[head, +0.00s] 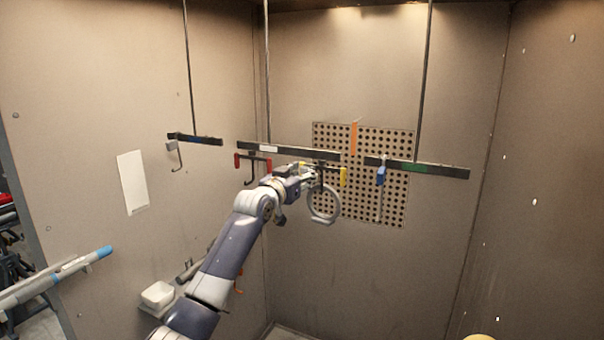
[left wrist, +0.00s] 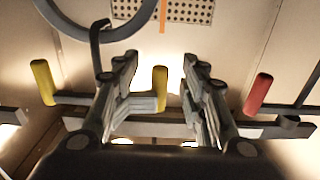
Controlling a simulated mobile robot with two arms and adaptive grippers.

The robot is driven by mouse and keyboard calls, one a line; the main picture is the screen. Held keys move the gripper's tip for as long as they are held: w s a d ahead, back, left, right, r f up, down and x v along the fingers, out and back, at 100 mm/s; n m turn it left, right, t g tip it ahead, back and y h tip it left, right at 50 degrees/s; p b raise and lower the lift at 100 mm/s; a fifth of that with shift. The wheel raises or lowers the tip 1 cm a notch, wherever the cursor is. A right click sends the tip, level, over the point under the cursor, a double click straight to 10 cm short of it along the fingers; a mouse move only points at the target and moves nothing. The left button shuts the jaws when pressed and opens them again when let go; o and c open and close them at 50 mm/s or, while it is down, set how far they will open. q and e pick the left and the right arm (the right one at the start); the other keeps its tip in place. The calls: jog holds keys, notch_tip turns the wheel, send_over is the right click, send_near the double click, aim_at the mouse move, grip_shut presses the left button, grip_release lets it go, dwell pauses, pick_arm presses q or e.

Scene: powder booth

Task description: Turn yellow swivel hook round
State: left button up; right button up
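The yellow swivel hook (head: 343,177) hangs under the middle dark bar. A grey ring (head: 322,206) hangs at it, below the bar. My left gripper (head: 308,174) is at this hook and covers part of it in the head view. In the left wrist view the hook's two yellow grips show. One yellow grip (left wrist: 160,88) stands between the two spread fingers of my left gripper (left wrist: 160,75), with gaps on both sides. The other yellow grip (left wrist: 42,82) is outside the fingers, to the left. My right gripper is not in view.
A red swivel hook (head: 252,161) hangs on the same bar (head: 290,150), left of my gripper. A blue-marked hook (head: 381,176) hangs on the right bar (head: 425,168). A hook (head: 176,152) hangs on the left bar. A perforated panel (head: 395,200) is behind.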

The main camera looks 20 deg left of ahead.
pick_arm(q)
jog(key=s, duration=0.9)
jog(key=shift+a, duration=0.15)
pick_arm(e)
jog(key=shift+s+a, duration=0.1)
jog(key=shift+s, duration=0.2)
